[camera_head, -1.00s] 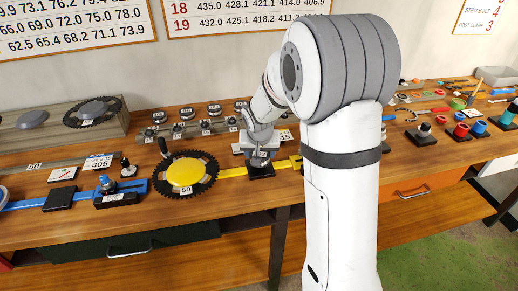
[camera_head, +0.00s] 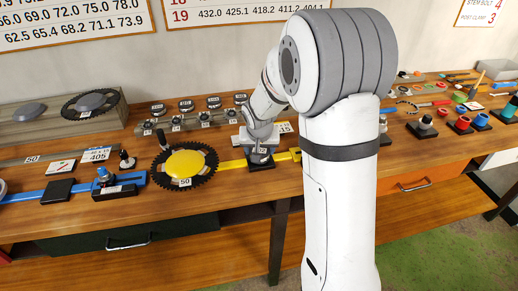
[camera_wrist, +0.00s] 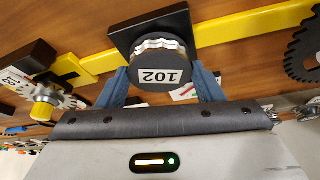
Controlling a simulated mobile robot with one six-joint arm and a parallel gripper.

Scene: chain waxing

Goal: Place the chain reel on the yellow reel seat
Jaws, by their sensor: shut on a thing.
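The chain reel (camera_wrist: 158,72) is a short silver-and-black cylinder with a white label reading 102. My gripper (camera_wrist: 161,78) has its two blue-grey fingers against the reel's sides and is shut on it. The reel is over a black square base (camera_wrist: 122,38) on the yellow strip (camera_wrist: 238,24); whether it touches the base is hard to tell. In the head view, my gripper (camera_head: 260,150) is low over the same black base (camera_head: 262,166), with the reel mostly hidden by the gripper.
A dark toothed ring with a yellow disc (camera_head: 184,164) lies just left of my gripper. A blue strip (camera_head: 30,195) with black blocks is at the left. Small coloured parts (camera_head: 463,122) crowd the right side. The front bench edge is mostly clear.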

